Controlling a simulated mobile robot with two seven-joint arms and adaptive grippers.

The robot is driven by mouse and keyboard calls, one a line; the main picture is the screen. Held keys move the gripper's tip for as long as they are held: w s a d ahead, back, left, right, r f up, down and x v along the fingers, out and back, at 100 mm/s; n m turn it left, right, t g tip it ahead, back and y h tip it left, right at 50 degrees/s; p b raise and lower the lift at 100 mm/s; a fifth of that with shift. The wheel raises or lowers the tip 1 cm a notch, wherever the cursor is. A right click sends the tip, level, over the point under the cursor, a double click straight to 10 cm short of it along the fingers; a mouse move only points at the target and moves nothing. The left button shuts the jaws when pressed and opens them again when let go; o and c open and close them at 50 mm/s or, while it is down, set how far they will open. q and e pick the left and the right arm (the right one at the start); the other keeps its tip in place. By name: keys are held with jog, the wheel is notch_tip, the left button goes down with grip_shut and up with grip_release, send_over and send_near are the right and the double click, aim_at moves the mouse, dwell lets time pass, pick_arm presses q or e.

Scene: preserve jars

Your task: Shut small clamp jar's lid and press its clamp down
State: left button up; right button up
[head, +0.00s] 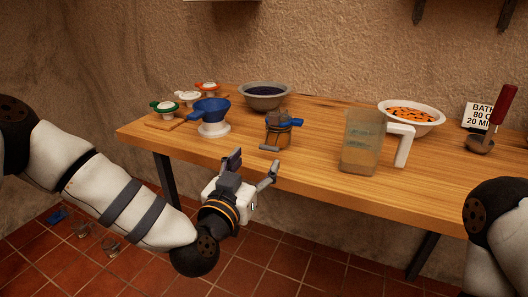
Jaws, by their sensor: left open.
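The small clamp jar (279,135) stands near the table's front edge, left of the middle. It is a small brownish jar with dark wire or bands around it. A blue part sticks out to the right at its top, and a grey bar sits low at its front left. The picture is too small to tell how far the lid is shut or how the clamp lies. My left gripper (253,164) is open and empty, its fingers apart, in front of the table edge and below the jar, not touching it. My right gripper is out of view.
Bowls (264,95) are behind. Bare table lies between jar and jug.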

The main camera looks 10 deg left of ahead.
aim_at(269, 148)
pick_arm(q)
jog(key=x, duration=0.3)
jog(key=f+b+x, duration=0.1)
jog(key=x, duration=0.2)
jog(key=f+x, duration=0.1)
jog(key=x, duration=0.2)
jog(key=shift+w, duration=0.2)
jog(key=shift+w+d+r, duration=0.15)
jog(key=shift+w+r, duration=0.1)
jog(key=shift+w, duration=0.15)
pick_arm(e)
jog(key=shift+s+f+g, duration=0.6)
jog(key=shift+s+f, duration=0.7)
pick_arm(q)
jog(key=c, duration=1.2)
jog(key=shift+w+f+b, duration=0.15)
jog(key=shift+f+b, duration=0.35)
jog(key=shift+b, duration=0.1)
jog(key=shift+t, duration=0.5)
jog(key=shift+r, duration=0.25)
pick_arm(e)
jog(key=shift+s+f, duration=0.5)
